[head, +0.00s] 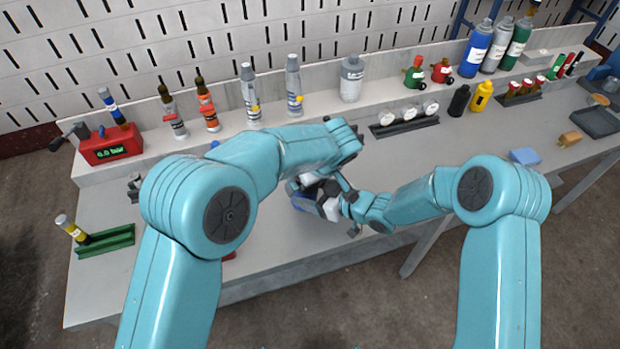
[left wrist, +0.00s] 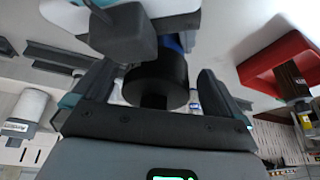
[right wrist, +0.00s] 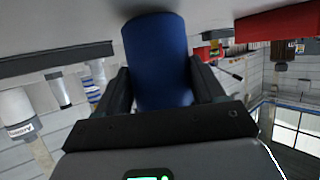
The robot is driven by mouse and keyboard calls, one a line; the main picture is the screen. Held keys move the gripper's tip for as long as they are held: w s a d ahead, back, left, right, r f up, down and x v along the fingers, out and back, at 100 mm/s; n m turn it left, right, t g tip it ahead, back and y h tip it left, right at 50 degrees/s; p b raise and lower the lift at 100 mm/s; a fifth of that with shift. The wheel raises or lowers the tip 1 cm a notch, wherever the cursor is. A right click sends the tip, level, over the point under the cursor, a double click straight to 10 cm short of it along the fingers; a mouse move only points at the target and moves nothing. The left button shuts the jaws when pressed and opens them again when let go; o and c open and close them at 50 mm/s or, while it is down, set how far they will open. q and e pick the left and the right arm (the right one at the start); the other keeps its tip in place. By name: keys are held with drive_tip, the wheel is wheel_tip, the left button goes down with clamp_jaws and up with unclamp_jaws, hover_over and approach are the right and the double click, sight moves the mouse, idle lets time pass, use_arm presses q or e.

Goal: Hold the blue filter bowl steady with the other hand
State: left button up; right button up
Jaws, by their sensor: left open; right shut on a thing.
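The blue filter bowl (right wrist: 158,62) stands out between the jaws of my right gripper (right wrist: 160,90) in the right wrist view, and the jaws are shut on it. In the head view the bowl (head: 302,204) shows as a small blue patch, partly hidden by my grippers. My left gripper (left wrist: 155,95) is open in the left wrist view. A black round part (left wrist: 157,82) sits between its fingers, with a bit of blue behind it. I cannot tell whether the fingers touch it. Both grippers are close together above the middle of the bench.
The grey bench (head: 400,165) has clear room right of my grippers. A row of bottles and tubes stands along the back ledge. A red box with a display (head: 110,146) and a green holder (head: 105,241) are at the left. A blue block (head: 524,156) lies at the right.

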drive_tip(key=shift+r, duration=0.1)
use_arm(q)
drive_tip(key=v, duration=1.1)
drive_tip(key=shift+r, duration=0.4)
drive_tip(key=shift+s+d, duration=0.1)
use_arm(e)
drive_tip(key=o, duration=1.3)
drive_tip(key=shift+c, duration=0.2)
